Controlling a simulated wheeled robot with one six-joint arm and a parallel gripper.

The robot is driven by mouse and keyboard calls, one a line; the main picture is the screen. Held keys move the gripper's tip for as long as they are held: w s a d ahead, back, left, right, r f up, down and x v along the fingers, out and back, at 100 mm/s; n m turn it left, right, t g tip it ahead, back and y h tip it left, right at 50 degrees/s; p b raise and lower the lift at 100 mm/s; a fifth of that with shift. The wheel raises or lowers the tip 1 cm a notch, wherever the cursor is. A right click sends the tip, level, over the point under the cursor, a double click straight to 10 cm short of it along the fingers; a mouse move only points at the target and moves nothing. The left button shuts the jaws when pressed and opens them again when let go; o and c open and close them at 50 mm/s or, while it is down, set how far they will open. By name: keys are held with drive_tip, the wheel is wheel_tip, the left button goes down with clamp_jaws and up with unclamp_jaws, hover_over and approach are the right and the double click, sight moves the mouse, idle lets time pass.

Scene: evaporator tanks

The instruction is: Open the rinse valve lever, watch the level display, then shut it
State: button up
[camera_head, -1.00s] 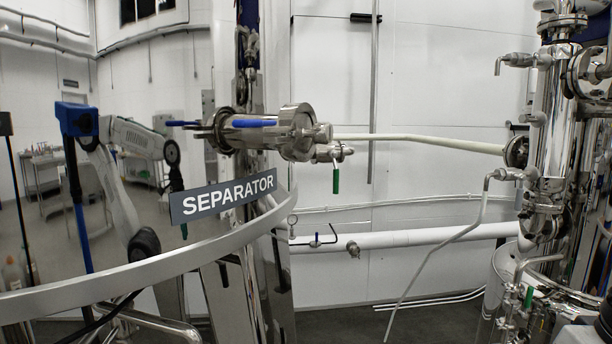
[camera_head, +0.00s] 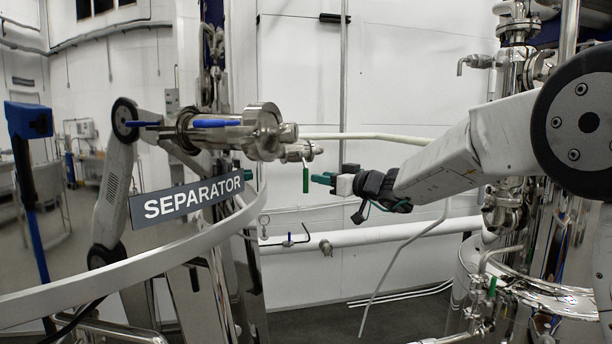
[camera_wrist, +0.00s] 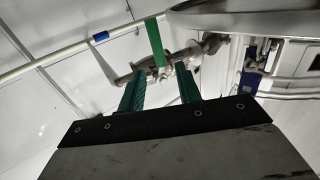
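A green valve lever (camera_head: 305,180) hangs down from a small steel valve (camera_head: 300,152) on the pipe fitting beside the SEPARATOR sign. It also shows in the wrist view as a green bar (camera_wrist: 155,42). My gripper (camera_head: 322,179) points left, its green fingertips just right of the lever. In the wrist view my gripper (camera_wrist: 159,70) is open, with a gap between its two fingers. The lever lies ahead of that gap, and I see no contact. I cannot make out a level display in either view.
The polished separator tank with its SEPARATOR sign (camera_head: 187,197) fills the left. A blue handle (camera_head: 217,123) lies along the steel fitting above the lever. A white horizontal pipe (camera_head: 380,233) runs behind. Steel piping (camera_head: 515,110) stands at the right.

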sight(306, 174)
drive_tip(key=x, duration=0.7)
drive_tip(key=shift+w+a, duration=0.2)
drive_tip(key=shift+w, duration=0.05)
clamp_jaws()
